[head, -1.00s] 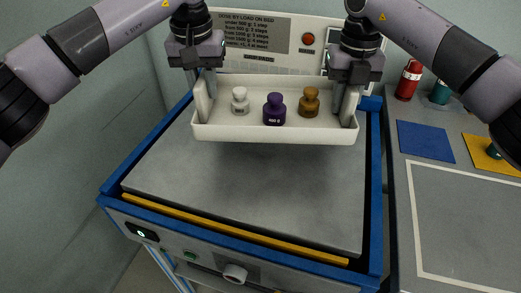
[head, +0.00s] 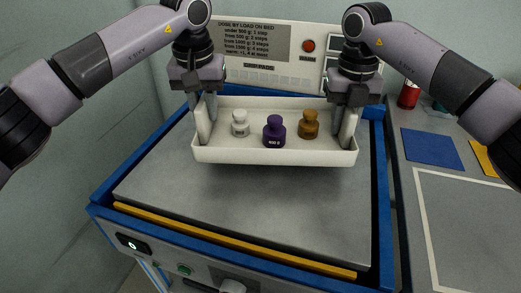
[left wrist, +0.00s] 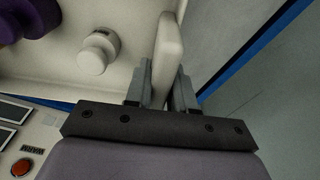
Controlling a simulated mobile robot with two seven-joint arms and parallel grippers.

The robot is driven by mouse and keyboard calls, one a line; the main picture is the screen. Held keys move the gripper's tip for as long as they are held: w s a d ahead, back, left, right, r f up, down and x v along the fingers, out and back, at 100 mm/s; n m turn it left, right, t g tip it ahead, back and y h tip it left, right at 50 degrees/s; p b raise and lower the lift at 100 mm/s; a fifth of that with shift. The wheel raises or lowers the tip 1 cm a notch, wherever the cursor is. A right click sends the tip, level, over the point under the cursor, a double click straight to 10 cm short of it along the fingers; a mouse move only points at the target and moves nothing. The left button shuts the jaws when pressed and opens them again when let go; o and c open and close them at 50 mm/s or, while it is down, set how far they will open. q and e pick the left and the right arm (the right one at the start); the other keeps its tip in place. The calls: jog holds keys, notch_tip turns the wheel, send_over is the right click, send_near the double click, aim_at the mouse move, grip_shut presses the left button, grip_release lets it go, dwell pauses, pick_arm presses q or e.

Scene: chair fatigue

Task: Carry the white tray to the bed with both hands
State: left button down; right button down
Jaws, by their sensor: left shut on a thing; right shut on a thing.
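The white tray (head: 275,157) is held level in the head view, above the grey bed (head: 250,210) toward its back part. On it stand a white weight (head: 240,125), a purple weight (head: 274,131) and an orange-brown weight (head: 308,125), all upright. My left gripper (head: 207,118) is shut on the tray's left end wall. The left wrist view shows its fingers on both sides of that wall (left wrist: 168,45). My right gripper (head: 346,118) is shut on the tray's right end wall. The tray hides the bed surface directly beneath it.
A blue frame (head: 382,200) surrounds the bed, with a yellow strip (head: 230,240) along the front. A panel with a printed sign (head: 254,38) and red button (head: 308,45) stands behind. A side table at right has a blue mat (head: 432,149) and red weight (head: 409,95).

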aim_at(207, 127)
pick_arm(q)
jog(key=shift+f, duration=0.1)
pick_arm(e)
jog(key=shift+f, duration=0.1)
